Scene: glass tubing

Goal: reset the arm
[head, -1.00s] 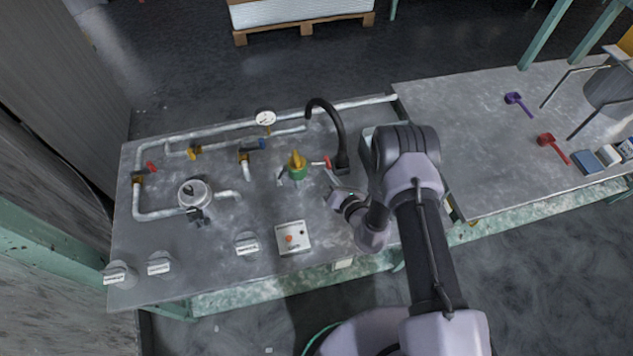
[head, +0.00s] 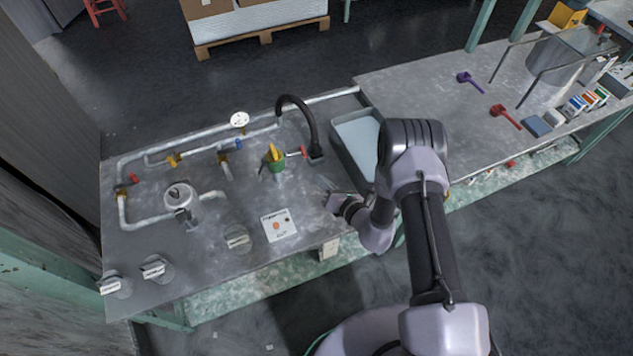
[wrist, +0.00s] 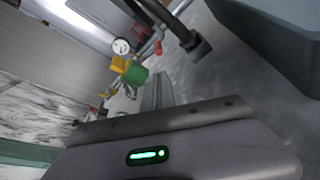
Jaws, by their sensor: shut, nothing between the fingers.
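My gripper (head: 328,188) is at the end of my bent arm, low over the metal bench (head: 245,262), just left of the sink basin (head: 358,132). In the head view its fingers are small and partly lost against the grey bench. In the wrist view my gripper (wrist: 158,90) shows its dark finger pieces beyond the housing with the green light. Its fingers are together with nothing held. The green and yellow valve (head: 275,160) and the black faucet (head: 309,130) stand apart from it, behind and to its left.
Pipes with a pressure gauge (head: 239,120), a metal pot-like vessel (head: 181,197), a white switch box (head: 278,225) and several knobs (head: 237,238) occupy the bench's left side. A purple ladle-like tool (head: 469,80) and a red one (head: 505,115) lie on the right bench.

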